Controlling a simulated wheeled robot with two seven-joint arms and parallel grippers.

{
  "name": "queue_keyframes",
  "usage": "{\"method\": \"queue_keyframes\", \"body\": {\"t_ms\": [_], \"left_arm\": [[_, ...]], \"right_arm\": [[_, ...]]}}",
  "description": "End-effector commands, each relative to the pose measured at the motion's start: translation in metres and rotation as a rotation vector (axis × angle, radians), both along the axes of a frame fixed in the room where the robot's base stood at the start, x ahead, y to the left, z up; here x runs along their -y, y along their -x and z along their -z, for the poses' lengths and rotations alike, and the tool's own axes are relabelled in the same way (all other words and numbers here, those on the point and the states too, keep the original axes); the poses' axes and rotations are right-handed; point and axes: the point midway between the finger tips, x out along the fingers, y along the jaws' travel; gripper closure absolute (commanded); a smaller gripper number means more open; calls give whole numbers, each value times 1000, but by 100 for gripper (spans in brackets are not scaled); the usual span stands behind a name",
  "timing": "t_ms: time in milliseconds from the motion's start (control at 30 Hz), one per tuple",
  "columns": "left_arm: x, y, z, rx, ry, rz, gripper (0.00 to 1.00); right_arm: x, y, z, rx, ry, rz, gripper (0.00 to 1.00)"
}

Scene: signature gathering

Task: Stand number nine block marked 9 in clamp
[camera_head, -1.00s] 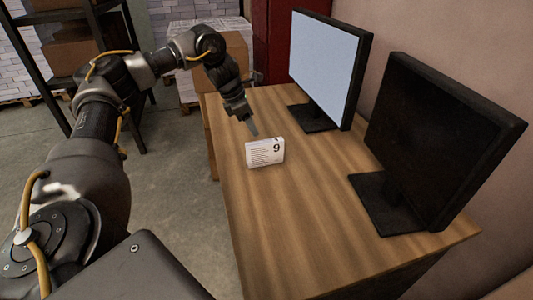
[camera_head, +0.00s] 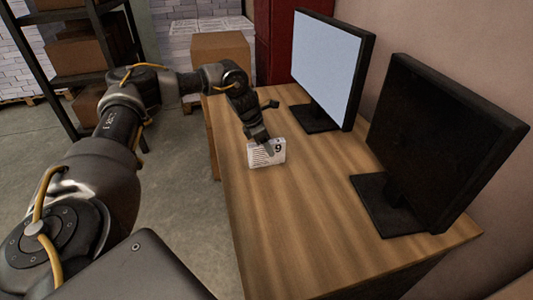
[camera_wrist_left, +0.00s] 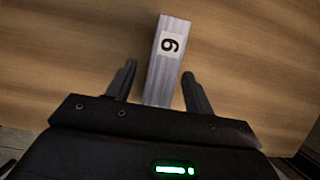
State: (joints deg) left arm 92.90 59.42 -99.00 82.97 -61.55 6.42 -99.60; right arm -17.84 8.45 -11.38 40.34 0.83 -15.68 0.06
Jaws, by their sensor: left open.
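The block marked 9 (camera_head: 279,152) stands upright on the wooden table in the head view. Its broad white face carries lines of dark print. In the left wrist view the block (camera_wrist_left: 166,60) is a narrow pale bar with a black 9 on a white label. My left gripper (camera_wrist_left: 158,68) is open, with one finger on each side of the block and a gap on both sides. In the head view my left gripper (camera_head: 266,146) covers part of the block. No clamp shows in either view. My right gripper is not in view.
The wooden table (camera_head: 310,215) is bare in front of the block. Two monitors, one with a lit screen (camera_head: 325,55) and one dark (camera_head: 430,140), stand along its right side. A cardboard box (camera_head: 220,47) is behind the table's far end.

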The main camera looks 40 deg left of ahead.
Motion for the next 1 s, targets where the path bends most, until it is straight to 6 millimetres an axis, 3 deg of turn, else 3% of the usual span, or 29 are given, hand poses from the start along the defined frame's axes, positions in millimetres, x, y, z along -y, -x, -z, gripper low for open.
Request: {"method": "queue_keyframes", "body": {"t_ms": [967,1000], "left_arm": [[0,0,5,0,0,0,47],[0,0,5,0,0,0,51]], "right_arm": [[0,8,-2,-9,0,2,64],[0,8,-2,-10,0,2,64]]}}
